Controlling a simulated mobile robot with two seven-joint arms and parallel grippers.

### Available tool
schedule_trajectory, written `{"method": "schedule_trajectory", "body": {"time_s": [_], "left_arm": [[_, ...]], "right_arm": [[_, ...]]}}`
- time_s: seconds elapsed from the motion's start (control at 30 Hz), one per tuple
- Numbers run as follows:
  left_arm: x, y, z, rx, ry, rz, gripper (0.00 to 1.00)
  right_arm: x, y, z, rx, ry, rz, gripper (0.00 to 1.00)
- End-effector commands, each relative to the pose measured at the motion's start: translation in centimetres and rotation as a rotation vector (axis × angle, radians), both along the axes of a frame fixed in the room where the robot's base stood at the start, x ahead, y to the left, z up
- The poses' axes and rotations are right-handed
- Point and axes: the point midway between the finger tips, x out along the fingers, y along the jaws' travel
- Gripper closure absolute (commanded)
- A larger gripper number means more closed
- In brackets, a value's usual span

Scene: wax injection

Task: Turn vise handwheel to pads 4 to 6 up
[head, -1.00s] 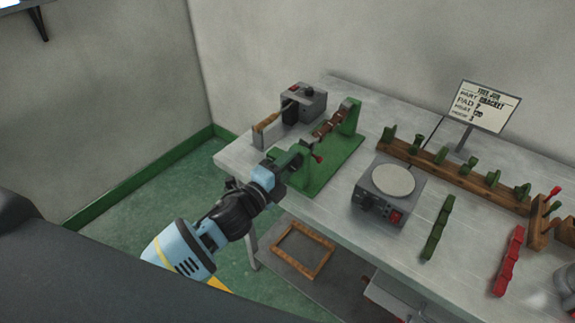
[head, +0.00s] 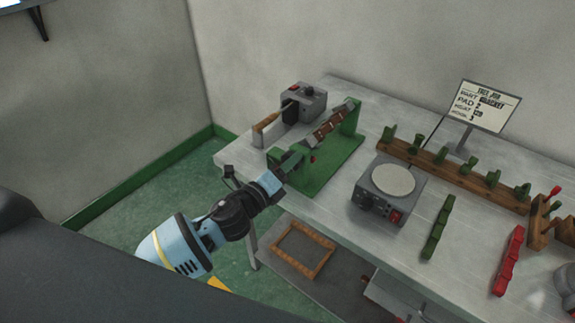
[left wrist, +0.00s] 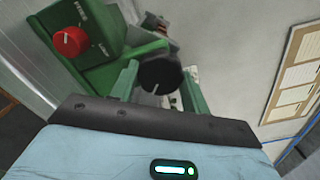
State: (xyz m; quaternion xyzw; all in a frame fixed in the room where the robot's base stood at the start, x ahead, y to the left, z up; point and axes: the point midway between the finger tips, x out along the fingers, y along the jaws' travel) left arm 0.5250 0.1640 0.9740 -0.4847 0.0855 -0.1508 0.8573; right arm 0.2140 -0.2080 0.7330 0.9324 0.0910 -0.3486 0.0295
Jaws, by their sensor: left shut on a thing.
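The green vise (head: 322,172) stands at the left end of the bench, with a tilted bar carrying brown pads (head: 330,124) between its uprights. The pad numbers are too small to read. My left gripper (head: 291,160) is at the bar's near end. In the left wrist view, the dark round handwheel (left wrist: 160,75) with a white mark sits between the green fingers of my left gripper (left wrist: 158,88), which is shut on it. A red knob (left wrist: 70,41) with lettering beside it is on the vise's end, left of the handwheel. My right gripper is not in view.
A grey box with a wooden-handled tool (head: 300,103) stands behind the vise. A grey unit with a round plate (head: 388,192) is to the right. A wooden frame (head: 303,252) is below.

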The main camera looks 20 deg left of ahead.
Motion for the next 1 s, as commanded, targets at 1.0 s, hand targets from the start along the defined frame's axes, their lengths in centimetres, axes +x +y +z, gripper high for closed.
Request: {"method": "schedule_trajectory", "body": {"time_s": [1.0], "left_arm": [[0.1, 0.15, 0.04, 0.481, -0.176, 0.002, 0.76]], "right_arm": [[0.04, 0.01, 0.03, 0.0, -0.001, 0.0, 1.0]]}}
